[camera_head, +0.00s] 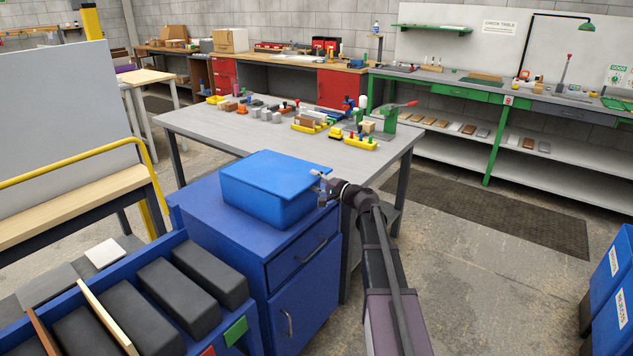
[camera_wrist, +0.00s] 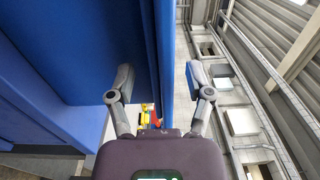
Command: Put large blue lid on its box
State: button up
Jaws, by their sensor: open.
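The large blue lid (camera_head: 275,170) lies flat on top of the blue box (camera_head: 255,208), which stands on a blue cabinet. Whether the lid is fully seated cannot be told. My gripper (camera_head: 322,187) is at the right end of the lid, beside the box. In the wrist view the lid's edge (camera_wrist: 165,50) runs between the two spread fingers of my gripper (camera_wrist: 160,84), one on each side. The fingers look apart from the lid. The box wall (camera_wrist: 80,50) fills the left of that view.
The blue cabinet (camera_head: 285,262) has handles on its front. A rack of dark blocks (camera_head: 180,296) stands at the front left. A grey table (camera_head: 215,130) with several small parts is behind. Blue bins (camera_head: 612,290) stand at the right. The floor between is clear.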

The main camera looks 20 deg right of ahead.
jog(key=v, duration=0.7)
jog(key=shift+s+d, duration=0.15)
jog(key=shift+s, duration=0.05)
dwell(0.5)
jog(key=s+a+f+n+g+h, duration=0.2)
jog(key=s+a+f+n+g, duration=0.65)
jog(key=a, duration=0.65)
jog(key=s+a+f+n+g+h, duration=0.1)
jog(key=s+f+g+h, duration=0.3)
jog(key=s, duration=0.5)
jog(key=s+f+n+g+h, duration=0.1)
jog(key=s+f+g+h, duration=0.1)
jog(key=s+f+h, duration=0.55)
notch_tip(320, 180, up, 16)
jog(key=s+y+p, duration=0.1)
jog(key=y+p, duration=0.2)
jog(key=p, duration=1.1)
jog(key=shift+s+a+f, duration=0.2)
